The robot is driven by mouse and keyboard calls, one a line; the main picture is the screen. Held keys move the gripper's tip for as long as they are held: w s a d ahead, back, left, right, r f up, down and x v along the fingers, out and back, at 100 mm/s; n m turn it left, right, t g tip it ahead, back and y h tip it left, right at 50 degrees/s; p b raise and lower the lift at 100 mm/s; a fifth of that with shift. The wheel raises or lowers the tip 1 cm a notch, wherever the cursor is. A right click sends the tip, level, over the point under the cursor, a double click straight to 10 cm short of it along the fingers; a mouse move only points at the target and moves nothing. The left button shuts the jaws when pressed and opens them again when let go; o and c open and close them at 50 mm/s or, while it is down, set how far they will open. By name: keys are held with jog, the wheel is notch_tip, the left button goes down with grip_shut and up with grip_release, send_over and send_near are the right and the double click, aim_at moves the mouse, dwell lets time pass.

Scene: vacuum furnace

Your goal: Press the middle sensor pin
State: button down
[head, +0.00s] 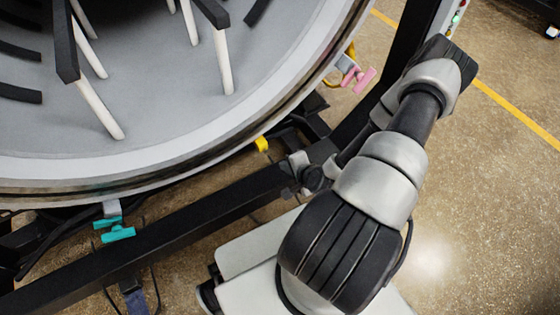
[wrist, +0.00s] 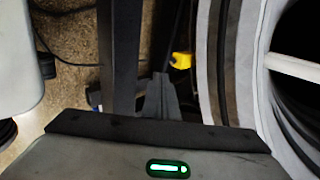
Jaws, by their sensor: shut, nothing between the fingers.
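The middle sensor pin, as far as I can tell, is the small yellow piece (head: 262,144) under the lower rim of the round furnace opening. It also shows in the wrist view (wrist: 181,60), beside the pale rim. My gripper (head: 294,160) is shut and empty, to the right of the yellow piece and slightly lower in the head view. In the wrist view my gripper's fingers (wrist: 160,80) point up the picture, and the yellow piece lies past their tips and a little right. A gap shows between them. The pin's fine shape is too small to tell.
The furnace's rim (head: 210,160) curves above the yellow piece. A black frame beam (head: 190,222) runs below it. Teal pieces (head: 118,234) hang at the left, and a pink piece (head: 360,80) sits at the right. Open speckled floor (head: 480,200) lies to the right.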

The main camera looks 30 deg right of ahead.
aim_at(266, 152)
jog(key=w+r+b+x, duration=0.2)
jog(key=b+x, duration=0.1)
jog(key=x, duration=0.8)
jog(key=shift+w+f, duration=0.2)
